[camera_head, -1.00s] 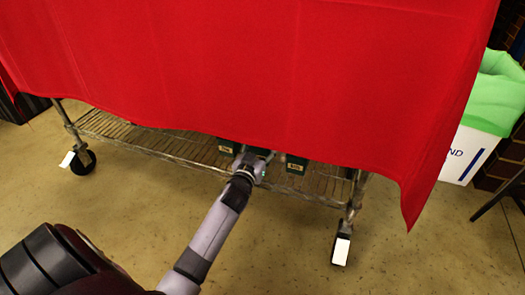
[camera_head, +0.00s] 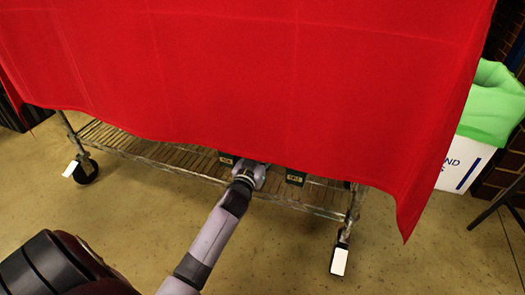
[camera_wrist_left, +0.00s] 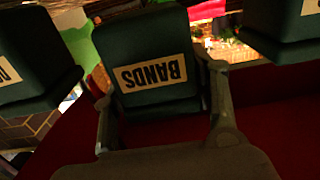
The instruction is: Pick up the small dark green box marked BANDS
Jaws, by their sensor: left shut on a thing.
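The dark green box with the pale BANDS label (camera_wrist_left: 150,58) is in the middle of the left wrist view, its lettering upside down there. My left gripper (camera_wrist_left: 161,92) is shut on it, with one finger along each side. In the head view my left gripper (camera_head: 251,172) reaches the lower wire shelf just under the red cloth's edge. There the BANDS box is hidden by the gripper and the cloth. My right gripper is in neither view.
Similar dark green boxes stand close on both sides, one to the left (camera_wrist_left: 32,55) and one to the right (camera_wrist_left: 287,32) in the wrist view. The red cloth (camera_head: 270,70) hangs over the wheeled cart's wire shelf (camera_head: 160,152). A green-lined white bin (camera_head: 463,160) stands at right.

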